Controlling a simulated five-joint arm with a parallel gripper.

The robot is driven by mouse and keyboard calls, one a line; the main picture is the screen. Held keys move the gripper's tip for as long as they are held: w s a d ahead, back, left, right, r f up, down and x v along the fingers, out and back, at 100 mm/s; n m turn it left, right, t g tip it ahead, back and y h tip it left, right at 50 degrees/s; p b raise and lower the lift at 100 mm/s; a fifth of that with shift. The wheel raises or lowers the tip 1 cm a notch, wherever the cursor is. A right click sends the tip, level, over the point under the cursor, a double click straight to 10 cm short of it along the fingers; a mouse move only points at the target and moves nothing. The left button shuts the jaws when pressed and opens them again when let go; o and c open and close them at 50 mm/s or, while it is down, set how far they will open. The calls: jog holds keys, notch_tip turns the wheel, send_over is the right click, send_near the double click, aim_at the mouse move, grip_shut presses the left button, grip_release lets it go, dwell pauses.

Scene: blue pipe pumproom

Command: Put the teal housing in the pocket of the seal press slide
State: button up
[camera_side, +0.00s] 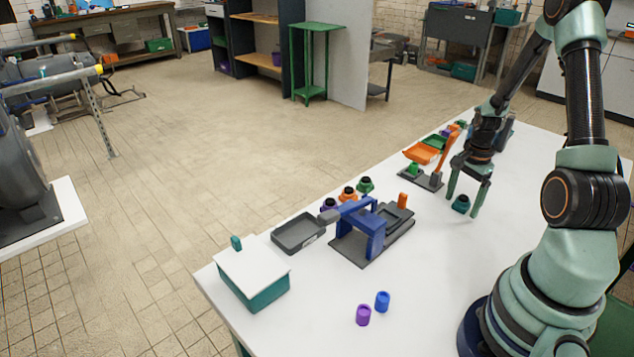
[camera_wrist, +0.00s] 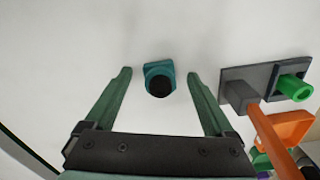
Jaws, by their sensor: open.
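The teal housing (camera_side: 461,204) stands on the white table, a small round-topped part with a dark opening. It also shows in the wrist view (camera_wrist: 160,80), between and beyond the fingertips. My gripper (camera_side: 468,201) is open, its fingers on either side of the housing without visible contact; the fingertips (camera_wrist: 158,74) are well apart in the wrist view. The seal press (camera_side: 368,228) has a blue frame on a dark base. Its slide (camera_side: 388,218) lies at the right of the frame, with an orange handle (camera_side: 402,200). The pocket is too small to make out clearly.
An orange-armed fixture (camera_side: 421,153) with a green part stands behind the gripper. Several dark-topped housings (camera_side: 348,194) stand behind the press. A grey tray (camera_side: 298,234), a lidded teal box (camera_side: 253,274), and purple (camera_side: 363,315) and blue (camera_side: 382,302) cups are at left and front. Table between press and gripper is clear.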

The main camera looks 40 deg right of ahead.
grip_shut()
